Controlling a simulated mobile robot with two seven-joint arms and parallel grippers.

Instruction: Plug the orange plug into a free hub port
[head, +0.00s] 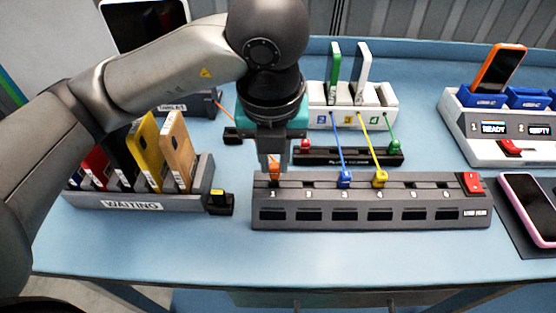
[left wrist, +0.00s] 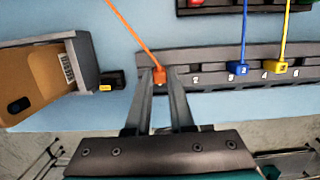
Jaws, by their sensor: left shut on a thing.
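The orange plug (head: 274,170) is at port 1, the leftmost port of the dark grey hub (head: 372,218). My left gripper (head: 273,160) points down and is shut on the plug. The left wrist view shows the orange plug (left wrist: 159,76) between my fingertips (left wrist: 160,82), its orange cable running up and left. I cannot tell how deep the plug sits in the port. A blue plug (head: 345,179) is in port 3 and a yellow plug (head: 379,178) is in port 4. Ports 2, 5 and 6 are empty. My right gripper is not in view.
A red switch (head: 471,183) is at the hub's right end. The "WAITING" rack (head: 133,205) holds several phones on the left. A white charger (head: 382,117) and a dark strip (head: 350,157) stand behind the hub. A pink phone (head: 530,208) lies at right.

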